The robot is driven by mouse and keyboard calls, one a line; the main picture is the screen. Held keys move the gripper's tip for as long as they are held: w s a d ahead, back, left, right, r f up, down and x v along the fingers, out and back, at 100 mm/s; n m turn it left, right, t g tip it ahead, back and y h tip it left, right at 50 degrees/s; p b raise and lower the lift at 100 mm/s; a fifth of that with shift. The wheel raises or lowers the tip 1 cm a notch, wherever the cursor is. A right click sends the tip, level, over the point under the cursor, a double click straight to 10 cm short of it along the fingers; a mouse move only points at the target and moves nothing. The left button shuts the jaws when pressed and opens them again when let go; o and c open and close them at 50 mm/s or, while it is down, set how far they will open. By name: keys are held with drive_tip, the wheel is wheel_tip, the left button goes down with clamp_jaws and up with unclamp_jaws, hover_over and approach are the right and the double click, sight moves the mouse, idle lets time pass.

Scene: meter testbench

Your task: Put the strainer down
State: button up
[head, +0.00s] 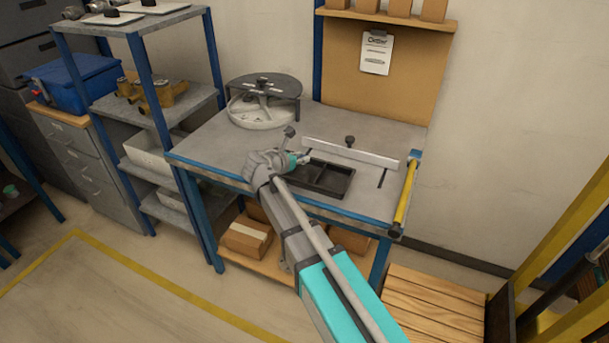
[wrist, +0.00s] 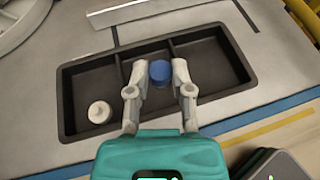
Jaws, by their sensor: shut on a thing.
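My gripper (wrist: 160,76) is shut on a small round blue-topped piece, which I take to be the strainer (wrist: 160,71). The strainer sits between the two fingertips, over the middle of a black compartment tray (wrist: 66,100). I cannot tell whether it touches the tray floor. In the head view my gripper (head: 303,158) is at the tray's (head: 338,193) back left, and the strainer is too small to make out. The right compartment looks empty.
The tray lies on a grey workbench (head: 225,140). A pale bar (head: 350,152) lies behind it. A round divided dish with a dark half-lid (head: 262,108) stands at the back left.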

sight(304, 177)
drive_tip(key=shift+w+d+f+b, duration=0.15)
drive_tip(key=shift+w+f+b, duration=0.65)
drive_tip(key=shift+f, duration=0.2)
drive_tip(key=shift+w+d+f+b, duration=0.1)
drive_tip(key=shift+w+f+b, duration=0.7)
drive_tip(key=shift+f, duration=0.2)
drive_tip(key=shift+w+d+f+b, duration=0.1)
drive_tip(key=shift+w+f+b, duration=0.4)
drive_tip(key=shift+f+b, duration=0.25)
drive_tip(key=shift+s+f+b, duration=0.1)
drive_tip(key=shift+f+b, duration=1.15)
drive_tip(key=shift+b, duration=0.05)
drive_tip(key=shift+f, duration=0.15)
drive_tip(key=o, duration=0.8)
drive_tip(key=shift+c, duration=0.2)
drive_tip(key=shift+r, duration=0.2)
